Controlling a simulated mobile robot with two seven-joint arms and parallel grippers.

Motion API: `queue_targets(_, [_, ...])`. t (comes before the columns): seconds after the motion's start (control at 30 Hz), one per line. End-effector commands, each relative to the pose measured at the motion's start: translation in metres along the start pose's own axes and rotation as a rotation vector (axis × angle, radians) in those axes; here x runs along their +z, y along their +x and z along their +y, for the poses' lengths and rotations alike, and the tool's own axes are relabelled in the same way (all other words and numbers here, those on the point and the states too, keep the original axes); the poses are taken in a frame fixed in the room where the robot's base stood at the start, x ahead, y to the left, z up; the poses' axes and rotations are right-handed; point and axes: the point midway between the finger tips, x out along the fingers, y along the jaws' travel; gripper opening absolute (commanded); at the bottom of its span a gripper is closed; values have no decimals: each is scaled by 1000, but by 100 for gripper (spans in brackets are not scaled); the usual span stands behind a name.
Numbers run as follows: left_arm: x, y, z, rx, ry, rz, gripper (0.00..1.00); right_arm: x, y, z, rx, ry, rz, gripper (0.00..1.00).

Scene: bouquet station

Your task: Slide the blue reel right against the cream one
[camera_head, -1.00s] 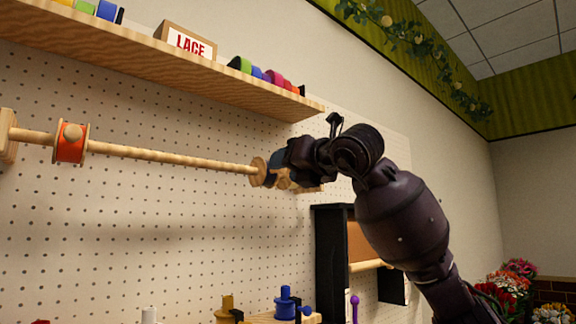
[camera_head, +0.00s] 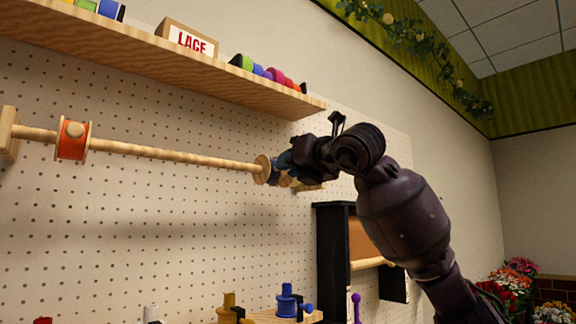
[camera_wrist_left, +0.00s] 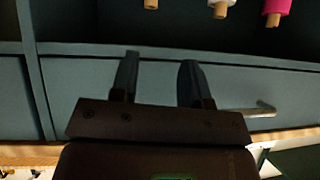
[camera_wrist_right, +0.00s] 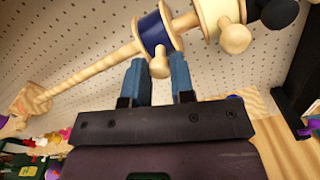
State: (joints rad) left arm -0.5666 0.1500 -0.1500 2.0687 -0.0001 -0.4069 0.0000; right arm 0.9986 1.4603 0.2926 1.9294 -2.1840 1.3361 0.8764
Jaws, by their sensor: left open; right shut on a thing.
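The blue reel (camera_wrist_right: 155,30) sits on the wooden rod, its wooden knob (camera_wrist_right: 159,66) pointing out. My right gripper (camera_wrist_right: 160,78) is shut on that knob, with one finger on each side. The cream reel (camera_wrist_right: 215,18) is on the same rod just right of the blue one; a short stretch of bare rod shows between them. In the head view the blue reel (camera_head: 273,171) shows only in part behind my right gripper (camera_head: 290,160), and the cream reel is mostly hidden. My left gripper (camera_wrist_left: 158,78) is open and empty in front of teal drawers.
An orange reel (camera_head: 72,140) sits at the rod's left end, with bare rod (camera_head: 180,156) between. A shelf (camera_head: 150,52) with a LACE box (camera_head: 188,40) runs above. A dark-framed holder (camera_head: 335,245) stands below right. A drawer handle (camera_wrist_left: 250,112) is near my left gripper.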

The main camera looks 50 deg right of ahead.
Motion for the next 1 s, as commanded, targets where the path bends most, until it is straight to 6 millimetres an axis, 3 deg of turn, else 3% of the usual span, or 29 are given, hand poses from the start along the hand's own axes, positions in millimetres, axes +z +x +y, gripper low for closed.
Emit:
queue_targets(0.2, [6, 5, 2, 3, 2, -10, 43, 6, 2, -25, -4, 2, 1, 0])
queue_targets(0.53, [-3, 7, 2, 5, 3, 8, 43, 10, 0, -28, -1, -1, -2, 0])
queue_targets(0.57, [-3, 6, 2, 5, 3, 8, 43, 10, 0, -28, -1, -1, -2, 25])
queue_targets(0.7, [-2, 6, 2, 4, 2, 5, 43, 10, 0, -28, -1, 0, -2, 46])
queue_targets(1.0, [0, 5, 2, 4, 0, 2, 43, 9, 0, -28, -4, 1, -1, 49])
